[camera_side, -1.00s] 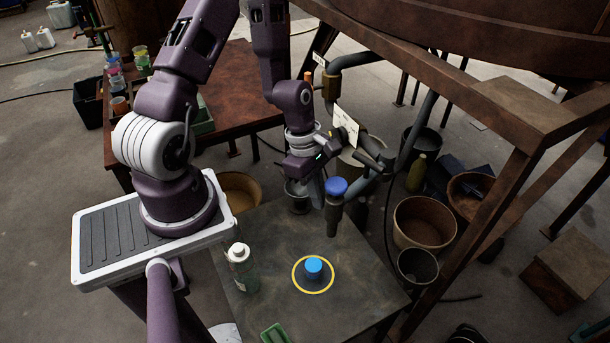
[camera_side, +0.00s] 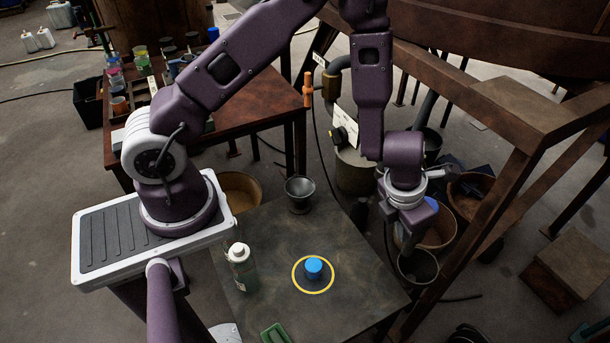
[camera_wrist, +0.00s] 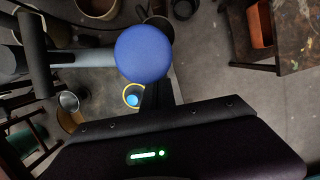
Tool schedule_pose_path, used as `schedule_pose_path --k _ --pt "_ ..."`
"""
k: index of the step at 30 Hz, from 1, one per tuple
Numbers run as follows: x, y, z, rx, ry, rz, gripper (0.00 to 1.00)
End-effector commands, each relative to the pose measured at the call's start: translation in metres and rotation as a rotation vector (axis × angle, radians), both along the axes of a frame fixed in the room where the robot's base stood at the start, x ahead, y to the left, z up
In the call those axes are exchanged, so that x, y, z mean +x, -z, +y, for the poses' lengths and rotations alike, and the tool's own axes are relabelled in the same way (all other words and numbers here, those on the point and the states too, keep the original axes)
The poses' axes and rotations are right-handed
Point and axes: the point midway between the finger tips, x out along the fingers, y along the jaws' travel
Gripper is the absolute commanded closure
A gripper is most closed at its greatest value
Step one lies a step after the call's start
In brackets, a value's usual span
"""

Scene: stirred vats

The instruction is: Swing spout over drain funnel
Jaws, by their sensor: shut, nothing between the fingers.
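The spout carries a round blue cap (camera_side: 432,204), which shows at the right in the side view, mostly behind my wrist. In the wrist view the same blue cap (camera_wrist: 143,54) is large, at the end of a grey pipe (camera_wrist: 92,57) coming from the left. My gripper (camera_side: 405,245) is shut and empty, pointing down beside the cap. My gripper's dark fingers (camera_wrist: 158,95) sit right by the cap in the wrist view; I cannot tell whether they touch it. A dark grey funnel-shaped vessel (camera_side: 300,194) stands at the table's back edge, well left of the spout.
A blue knob (camera_side: 313,266) sits inside a yellow ring on the dark table (camera_side: 270,240). A white-capped bottle (camera_side: 241,268) stands at its left. A grey bucket (camera_side: 418,268) is below my gripper. A rusty frame beam (camera_side: 490,205) runs close on the right.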

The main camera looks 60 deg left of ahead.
Motion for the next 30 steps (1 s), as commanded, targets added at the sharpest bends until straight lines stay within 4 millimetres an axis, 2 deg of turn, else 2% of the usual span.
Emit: schedule_pose_path --k 3,12,19,30 --pt "0.018 0.0 -0.011 -0.001 -0.154 -0.004 1.0" --pt "0.052 0.0 -0.02 0.0 -0.197 -0.002 1.0" --pt "0.064 0.001 -0.022 0.0 -0.261 0.001 1.0" --pt "0.07 0.0 -0.021 0.002 -0.282 -0.002 1.0"
